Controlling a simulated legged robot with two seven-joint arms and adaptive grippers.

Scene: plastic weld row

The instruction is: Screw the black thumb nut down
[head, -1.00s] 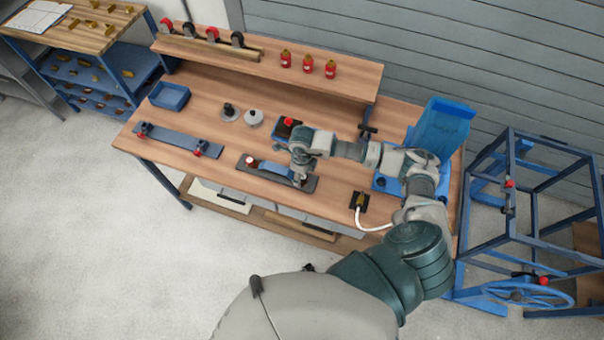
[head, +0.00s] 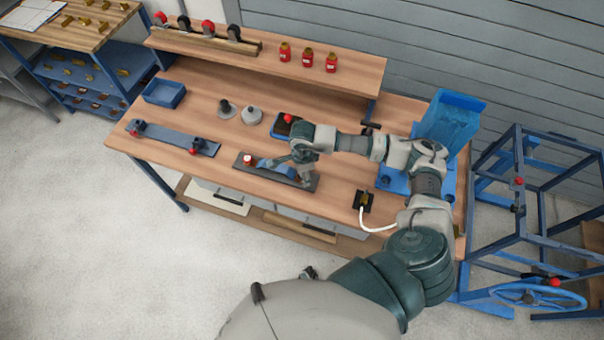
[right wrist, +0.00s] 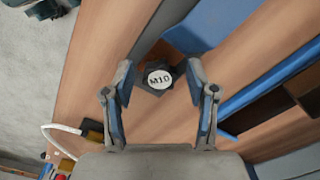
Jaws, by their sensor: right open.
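The black thumb nut (right wrist: 158,78), with a white disc marked M10 on top, shows in the right wrist view. My right gripper (right wrist: 160,78) is open, with one finger on each side of the nut and a gap at each. In the head view my right gripper (head: 292,172) is over the right part of a dark plate (head: 240,168) near the table's front edge. A blue piece lies on this plate, and a white-and-red knob (head: 248,159) stands at its left. The nut is hidden by my gripper in the head view. My left gripper is not in view.
A black block (head: 363,201) with a white cable sits to the right of the plate. A red-knobbed unit (head: 287,121) is behind my right wrist. A blue plate with clamps (head: 175,138) lies at left. Bare wood separates it from the dark plate.

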